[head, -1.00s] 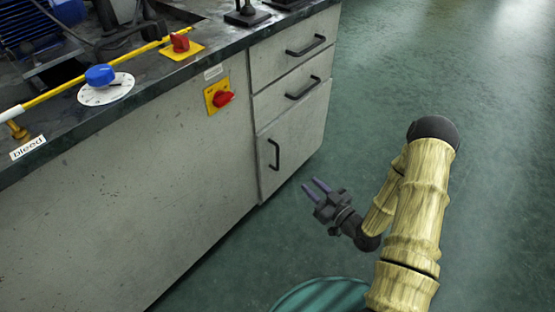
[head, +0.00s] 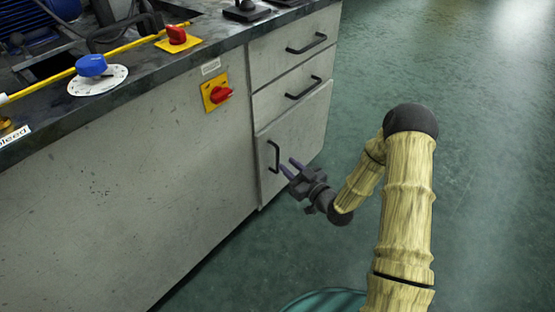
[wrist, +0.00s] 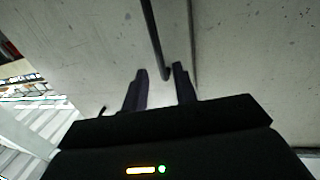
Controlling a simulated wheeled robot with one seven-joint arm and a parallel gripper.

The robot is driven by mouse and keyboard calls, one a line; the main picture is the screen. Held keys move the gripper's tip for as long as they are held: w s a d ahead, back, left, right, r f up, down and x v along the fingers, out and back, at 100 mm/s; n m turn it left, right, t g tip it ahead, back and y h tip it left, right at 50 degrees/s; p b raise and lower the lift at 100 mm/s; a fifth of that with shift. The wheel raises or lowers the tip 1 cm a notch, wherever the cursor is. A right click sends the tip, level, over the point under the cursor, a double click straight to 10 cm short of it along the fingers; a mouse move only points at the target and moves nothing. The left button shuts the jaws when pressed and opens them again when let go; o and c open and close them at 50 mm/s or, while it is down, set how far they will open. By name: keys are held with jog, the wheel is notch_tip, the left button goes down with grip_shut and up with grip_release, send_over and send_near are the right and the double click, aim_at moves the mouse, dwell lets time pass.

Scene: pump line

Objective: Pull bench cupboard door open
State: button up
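The bench cupboard door (head: 300,135) is the grey lower front at the bench's right end, below two drawers, and it looks shut. Its upright black bar handle (head: 273,157) is on the door's left side. My gripper (head: 288,166) is open just in front of the handle's lower end. In the wrist view, the handle (wrist: 154,40) comes down from the top and its lower end shows between the two spread fingertips (wrist: 160,72). I cannot tell whether the fingers touch it.
Two drawers with black handles (head: 306,43) sit above the door. A red switch on a yellow plate (head: 217,94) is on the bench front to the left. A blue knob (head: 91,65) stands on the bench top. The green floor (head: 460,170) at right is clear.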

aim_at(278, 156)
jog(key=b+x, duration=0.2)
jog(key=x, duration=0.4)
jog(key=shift+w+a, duration=0.2)
jog(key=shift+c, duration=0.5)
grip_shut()
